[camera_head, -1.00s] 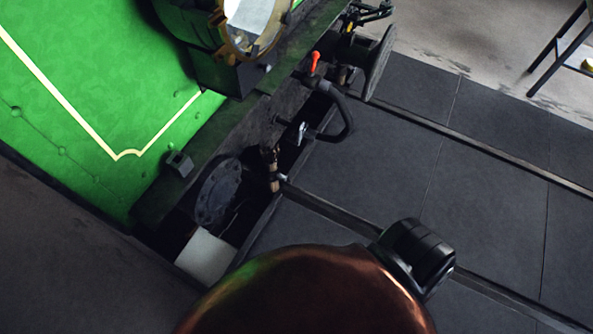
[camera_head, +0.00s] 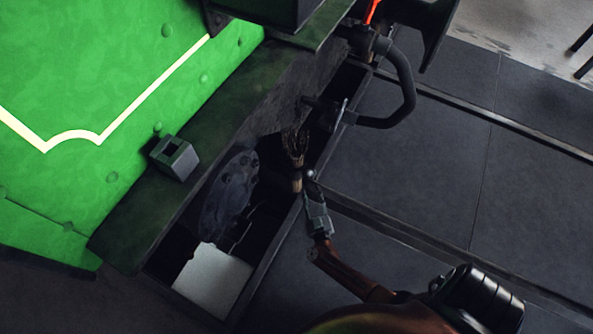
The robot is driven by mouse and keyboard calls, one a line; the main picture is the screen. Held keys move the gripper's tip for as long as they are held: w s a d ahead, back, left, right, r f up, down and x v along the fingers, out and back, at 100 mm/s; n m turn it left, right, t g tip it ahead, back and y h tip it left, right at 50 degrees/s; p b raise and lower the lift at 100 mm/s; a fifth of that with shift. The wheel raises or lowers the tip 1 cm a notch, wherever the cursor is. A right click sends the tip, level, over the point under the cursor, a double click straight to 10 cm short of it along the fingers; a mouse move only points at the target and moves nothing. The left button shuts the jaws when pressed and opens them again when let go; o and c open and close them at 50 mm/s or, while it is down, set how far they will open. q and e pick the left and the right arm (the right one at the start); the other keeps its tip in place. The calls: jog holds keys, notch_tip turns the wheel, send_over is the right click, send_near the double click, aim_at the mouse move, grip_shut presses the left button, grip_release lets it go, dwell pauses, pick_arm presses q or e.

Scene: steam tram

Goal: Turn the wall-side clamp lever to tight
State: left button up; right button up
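My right gripper (camera_head: 314,205) reaches up from the bottom on a copper-coloured arm, small and dark. Its tips are close to a brass-coloured fitting (camera_head: 292,165) hanging over the open gap; I cannot tell whether they touch it. Whether the fingers are open or shut is too small to see. A black curved hose (camera_head: 409,85) has a small shiny metal lever (camera_head: 340,111) at its lower end. A red lever (camera_head: 373,11) is cut by the top edge. I cannot tell which lever is the wall-side clamp lever. My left gripper is out of view.
The green vehicle end (camera_head: 120,75) and its dark beam (camera_head: 170,215) fill the left. Below lie a dark round plate (camera_head: 230,195) and a pale sheet (camera_head: 212,280) in the gap. Rails (camera_head: 480,130) and dark floor slabs (camera_head: 420,175) are clear on the right.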

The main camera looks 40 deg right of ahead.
aim_at(310, 173)
jog(key=w+d+b, duration=0.2)
jog(key=w+d+m+h+b, duration=0.1)
jog(key=w+d, duration=0.1)
jog(key=w, duration=0.1)
jog(key=w+d+h+b, duration=0.1)
jog(key=w+d+b, duration=0.1)
jog(key=shift+w+f+m+g+b, duration=0.3)
jog(key=shift+w+m+g, duration=0.1)
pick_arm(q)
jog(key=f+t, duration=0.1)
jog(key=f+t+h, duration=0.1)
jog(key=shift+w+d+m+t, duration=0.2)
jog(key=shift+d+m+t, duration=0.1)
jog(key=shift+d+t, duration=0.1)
pick_arm(e)
jog(key=shift+w+r, duration=0.1)
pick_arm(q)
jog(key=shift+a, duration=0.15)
pick_arm(e)
jog(key=shift+c, duration=0.8)
jog(key=c, duration=0.7)
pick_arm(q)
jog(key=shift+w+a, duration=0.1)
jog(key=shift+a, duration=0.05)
pick_arm(e)
grip_shut()
